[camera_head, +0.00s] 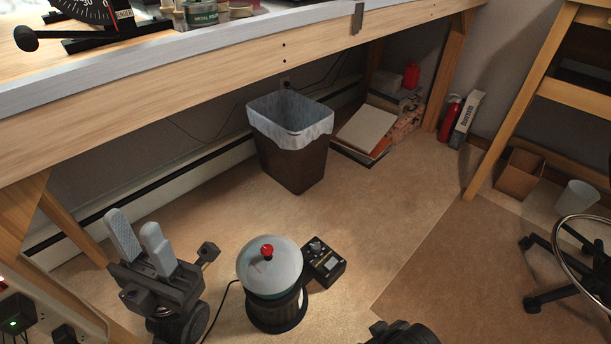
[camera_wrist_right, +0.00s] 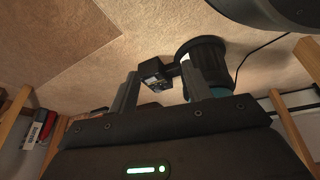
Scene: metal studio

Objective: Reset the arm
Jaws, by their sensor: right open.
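My left gripper (camera_head: 136,226) is at the lower left of the head view. Its two pale, ridged fingers point up, with a narrow empty gap between them. In the head view only a dark part of my right arm shows at the bottom edge, and its fingers are out of frame. In the right wrist view my right gripper (camera_wrist_right: 160,85) has its two grey fingers wide apart. I see nothing held between them.
A round machine (camera_head: 270,268) with a pale lid and red knob stands on the floor beside a black control box (camera_head: 323,262). A lined bin (camera_head: 290,160) stands under the workbench (camera_head: 200,85). A chair base (camera_head: 550,275) is at right. The middle floor is clear.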

